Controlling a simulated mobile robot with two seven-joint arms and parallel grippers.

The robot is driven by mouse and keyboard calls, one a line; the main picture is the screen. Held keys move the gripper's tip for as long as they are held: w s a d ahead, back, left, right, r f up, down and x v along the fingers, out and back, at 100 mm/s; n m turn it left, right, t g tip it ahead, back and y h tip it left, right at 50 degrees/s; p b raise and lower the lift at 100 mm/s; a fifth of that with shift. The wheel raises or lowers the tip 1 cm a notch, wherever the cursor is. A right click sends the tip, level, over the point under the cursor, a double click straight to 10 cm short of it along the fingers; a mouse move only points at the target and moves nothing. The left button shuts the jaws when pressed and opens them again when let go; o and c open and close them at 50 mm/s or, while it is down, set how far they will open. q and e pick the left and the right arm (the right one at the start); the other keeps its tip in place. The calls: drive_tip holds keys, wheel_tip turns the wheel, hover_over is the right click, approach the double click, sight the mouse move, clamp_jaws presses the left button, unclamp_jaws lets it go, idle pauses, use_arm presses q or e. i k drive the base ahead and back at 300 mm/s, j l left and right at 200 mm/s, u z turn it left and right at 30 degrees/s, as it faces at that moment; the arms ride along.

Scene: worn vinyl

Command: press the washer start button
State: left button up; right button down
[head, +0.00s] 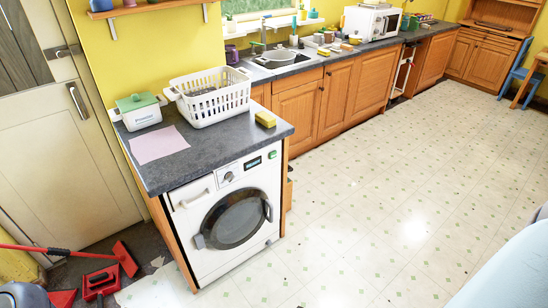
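The white washer (186,222) stands under the end of the grey counter, its round dark door (233,220) closed. On its top front panel are a detergent drawer (195,198) at the left, a round knob (228,177), a dark display (252,163) and a small green button (272,155) at the right end. The button's label is too small to read. Neither of my grippers can be made out in the head view, and nothing touches the washer's front.
The counter above holds a white basket (222,105), a green-lidded box (139,112), pink paper (158,145) and a yellow sponge (265,119). The floor (370,210) before the washer is open. A red-handled broom (125,259) and dustpan (100,282) lie at left. A pale blue surface (510,272) fills the lower right.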

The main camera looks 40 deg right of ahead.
sight(273, 155)
drive_tip(key=i+l, duration=0.15)
drive_tip(key=l, duration=0.2)
drive_tip(key=i+l, duration=0.15)
drive_tip(key=l, duration=0.2)
drive_tip(key=i+l, duration=0.15)
drive_tip(key=l, duration=0.2)
drive_tip(key=i+l, duration=0.2)
drive_tip(key=l, duration=0.15)
drive_tip(key=i+l, duration=0.15)
drive_tip(key=l, duration=0.2)
drive_tip(key=i+l, duration=0.15)
drive_tip(key=l, duration=0.15)
drive_tip(key=i+l, duration=0.15)
drive_tip(key=l, duration=0.2)
